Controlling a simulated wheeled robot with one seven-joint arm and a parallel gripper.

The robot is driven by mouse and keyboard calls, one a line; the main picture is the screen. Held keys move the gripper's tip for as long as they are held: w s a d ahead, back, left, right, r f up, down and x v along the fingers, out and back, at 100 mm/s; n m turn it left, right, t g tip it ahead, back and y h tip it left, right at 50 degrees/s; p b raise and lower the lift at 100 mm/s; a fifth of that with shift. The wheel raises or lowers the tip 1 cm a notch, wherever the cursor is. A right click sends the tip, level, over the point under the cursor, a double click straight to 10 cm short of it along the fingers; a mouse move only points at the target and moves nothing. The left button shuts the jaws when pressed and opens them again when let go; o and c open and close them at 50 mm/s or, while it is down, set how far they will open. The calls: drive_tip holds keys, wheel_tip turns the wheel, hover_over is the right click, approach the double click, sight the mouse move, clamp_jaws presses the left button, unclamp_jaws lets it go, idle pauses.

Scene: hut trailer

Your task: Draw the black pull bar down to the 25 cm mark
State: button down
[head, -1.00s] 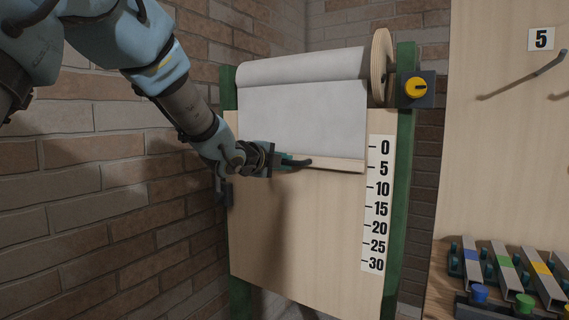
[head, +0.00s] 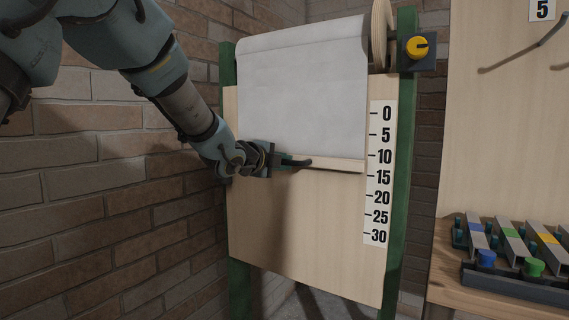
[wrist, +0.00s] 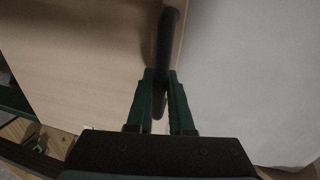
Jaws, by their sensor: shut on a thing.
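The black pull bar (head: 301,163) sits on the pale wooden batten (head: 335,164) along the bottom edge of a white sheet (head: 305,100). My gripper (head: 286,161) is shut on the bar near its left end, and its fingers hide part of it. In the wrist view the dark bar (wrist: 168,35) runs between the two green fingers of my gripper (wrist: 161,76). The printed scale (head: 377,190) runs from 0 to 30 down the board's right side. The batten's right end is level with a point between 10 and 15. The 25 mark (head: 379,217) is well below it.
The wooden board (head: 300,230) below the batten is clear, within green posts (head: 402,190). A yellow knob (head: 417,47) is at the upper right. A brick wall (head: 100,190) stands close on the left. A bench with several metal bars (head: 513,246) is at the lower right.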

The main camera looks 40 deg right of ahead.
wheel_tip(320, 180, down, 14)
drive_tip(key=b, duration=1.1)
drive_tip(key=shift+b, duration=0.35)
drive_tip(key=c, duration=0.8)
unclamp_jaws()
drive_tip(key=v, duration=1.1)
drive_tip(key=shift+p, duration=0.35)
drive_tip(key=shift+w, duration=0.1)
